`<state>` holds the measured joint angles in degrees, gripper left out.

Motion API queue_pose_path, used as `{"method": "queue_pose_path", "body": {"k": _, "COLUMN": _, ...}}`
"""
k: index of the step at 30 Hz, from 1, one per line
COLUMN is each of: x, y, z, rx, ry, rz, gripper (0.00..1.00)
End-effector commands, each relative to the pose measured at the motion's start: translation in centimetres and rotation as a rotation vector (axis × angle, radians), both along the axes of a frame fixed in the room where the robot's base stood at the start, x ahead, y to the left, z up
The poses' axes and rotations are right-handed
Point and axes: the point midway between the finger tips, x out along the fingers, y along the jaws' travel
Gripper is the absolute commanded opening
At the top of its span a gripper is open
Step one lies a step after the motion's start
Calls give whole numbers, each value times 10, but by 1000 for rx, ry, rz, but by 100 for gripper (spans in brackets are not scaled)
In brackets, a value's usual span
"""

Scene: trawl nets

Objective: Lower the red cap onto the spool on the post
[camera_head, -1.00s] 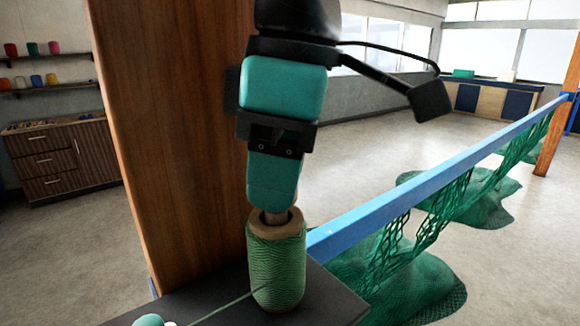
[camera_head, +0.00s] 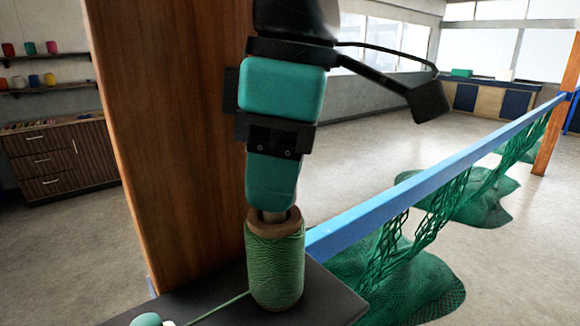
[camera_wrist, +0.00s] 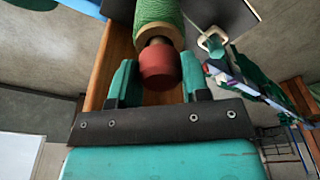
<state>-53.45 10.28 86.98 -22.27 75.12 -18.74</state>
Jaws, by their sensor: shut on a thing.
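The green spool (camera_head: 275,265) stands upright on the dark bench top, with green twine wound on a tan core. My gripper (camera_head: 270,207) points down just above the spool. In the wrist view, its teal fingers (camera_wrist: 158,85) are shut on the red cap (camera_wrist: 160,68), one on each side. The cap lies close to the core of the spool, which also shows there (camera_wrist: 157,14). Whether they touch cannot be told. The fingers hide the cap in the head view.
A wide wooden upright (camera_head: 180,140) stands close behind and left of my gripper. A blue rail (camera_head: 420,178) with green netting (camera_head: 395,285) runs to the right. A twine strand leads from the spool to a teal object (camera_head: 147,320) at the bench front.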

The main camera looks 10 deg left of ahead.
Motion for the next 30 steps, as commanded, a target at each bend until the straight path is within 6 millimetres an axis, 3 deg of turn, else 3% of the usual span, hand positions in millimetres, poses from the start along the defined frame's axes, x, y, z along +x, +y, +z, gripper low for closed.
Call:
{"method": "queue_pose_path", "body": {"k": 17, "x": 0, "y": 0, "z": -11, "rx": 0, "ry": 0, "rz": 0, "gripper": 20}}
{"method": "queue_pose_path", "body": {"k": 18, "x": 0, "y": 0, "z": -11, "rx": 0, "ry": 0, "rz": 0, "gripper": 52}}
{"method": "queue_pose_path", "body": {"k": 21, "x": 0, "y": 0, "z": -11, "rx": 0, "ry": 0, "rz": 0, "gripper": 73}}
{"method": "queue_pose_path", "body": {"k": 30, "x": 0, "y": 0, "z": -11, "rx": 0, "ry": 0, "rz": 0, "gripper": 73}}
